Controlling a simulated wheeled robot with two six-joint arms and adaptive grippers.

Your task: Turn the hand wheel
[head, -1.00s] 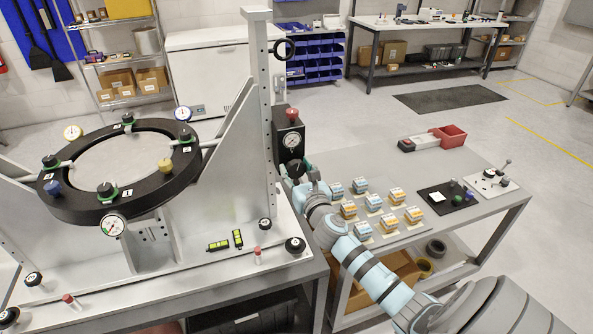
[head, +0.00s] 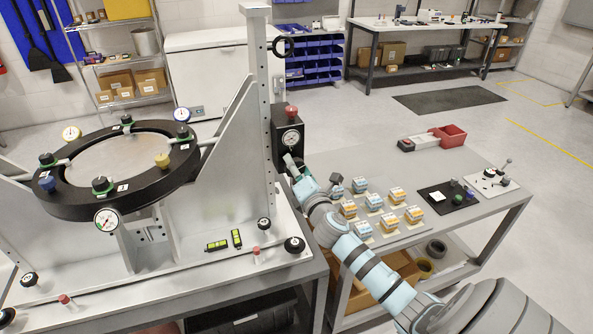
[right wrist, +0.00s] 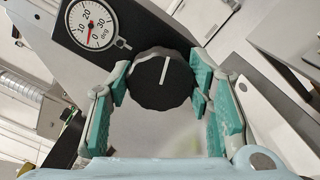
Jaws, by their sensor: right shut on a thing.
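The hand wheel (right wrist: 160,82) is a black ribbed knob with a white line on its face, seen in the right wrist view. My right gripper (right wrist: 158,76) is shut on it, with a teal-padded finger at each side of the rim. In the head view my right gripper (head: 292,167) is at the black gearbox (head: 291,126) and hides the wheel. A dial marked in degrees (right wrist: 91,24) sits beside the wheel. The black mirror ring (head: 75,205) hangs tilted between white supports at the left. My left gripper is out of view.
A white upright post (head: 257,80) stands close to the gearbox. A side table (head: 400,165) on the right carries several small boxes, a red bin (head: 449,135) and a black mat (head: 446,196). Open floor lies beyond the table.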

